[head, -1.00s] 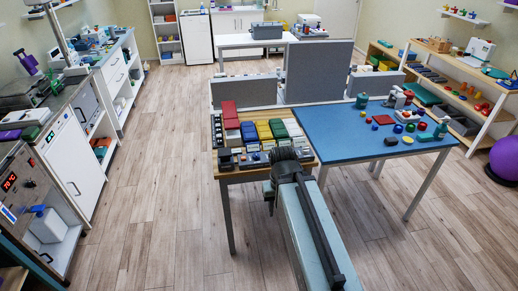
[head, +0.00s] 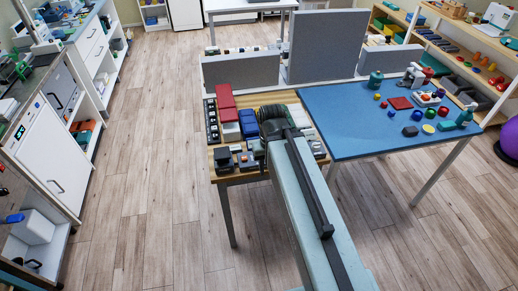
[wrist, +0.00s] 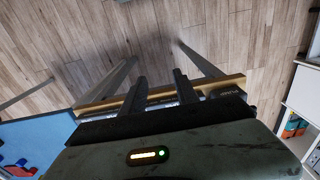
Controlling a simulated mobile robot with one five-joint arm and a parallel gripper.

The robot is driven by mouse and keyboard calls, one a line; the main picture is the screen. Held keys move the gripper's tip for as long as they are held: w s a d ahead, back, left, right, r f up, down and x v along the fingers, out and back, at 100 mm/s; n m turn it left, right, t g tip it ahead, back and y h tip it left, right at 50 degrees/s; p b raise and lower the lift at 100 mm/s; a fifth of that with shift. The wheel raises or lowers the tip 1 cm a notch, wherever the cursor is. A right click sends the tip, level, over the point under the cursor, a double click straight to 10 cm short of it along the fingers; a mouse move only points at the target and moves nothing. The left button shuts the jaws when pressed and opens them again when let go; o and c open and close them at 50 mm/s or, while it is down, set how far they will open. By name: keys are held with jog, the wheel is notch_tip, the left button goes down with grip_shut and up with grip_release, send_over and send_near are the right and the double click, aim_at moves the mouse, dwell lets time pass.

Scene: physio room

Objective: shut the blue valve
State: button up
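I cannot make out a blue valve for certain. In the head view, a small blue piece (head: 14,218) shows at the far left, by the shelf under the counter; it is too small to tell what it is. My arm reaches forward over the near edge of the wooden table (head: 222,178), and its end hides my gripper in the head view. In the wrist view, the two dark fingers of my gripper (wrist: 160,76) stand apart with nothing between them. The table edge lies just beyond them, with the floor behind.
Grey panels (head: 240,72) stand behind. A white cabinet (head: 50,160) is at left. The floor (head: 150,150) between is clear.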

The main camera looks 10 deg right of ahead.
jog(key=o, duration=0.4)
jog(key=shift+w, duration=0.3)
jog(key=w+n, duration=0.3)
jog(key=w, duration=0.2)
jog(key=w+n, duration=0.3)
jog(key=w, duration=0.1)
jog(key=w+n, duration=0.3)
jog(key=w, duration=0.2)
jog(key=shift+w+a, duration=0.25)
jog(key=shift+w, duration=0.05)
jog(key=shift+s+f+b, duration=0.15)
jog(key=shift+f+b, duration=0.45)
notch_tip(320, 180, down, 7)
jog(key=b, duration=0.7)
jog(key=shift+r, duration=0.15)
